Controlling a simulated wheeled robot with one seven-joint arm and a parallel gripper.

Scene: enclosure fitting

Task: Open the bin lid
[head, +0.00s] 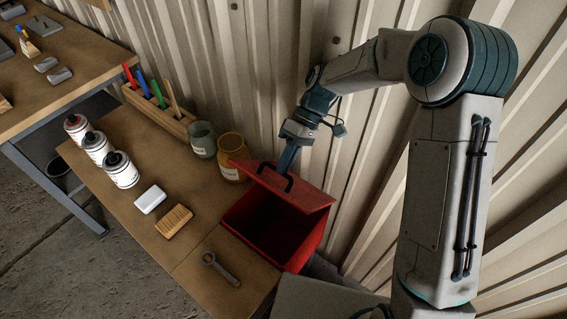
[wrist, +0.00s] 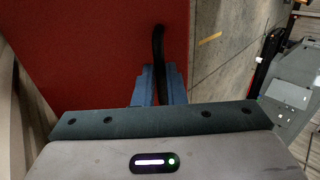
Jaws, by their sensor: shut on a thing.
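The red bin (head: 245,216) stands on the wooden bench near the corrugated wall. Its red lid (head: 312,200) is raised and tilted, so the dark inside shows at the front. A black handle (head: 267,166) sits on top of the lid. My gripper (head: 286,168) reaches down from above and is shut on the handle. In the wrist view, my gripper's blue fingers (wrist: 158,88) close around the black handle (wrist: 158,45), with the red lid (wrist: 85,50) filling the upper left. The bin's contents are too dark to see.
A yellow jar (head: 232,157) and a grey-green jar (head: 202,140) stand close left of the bin. The wall is close behind.

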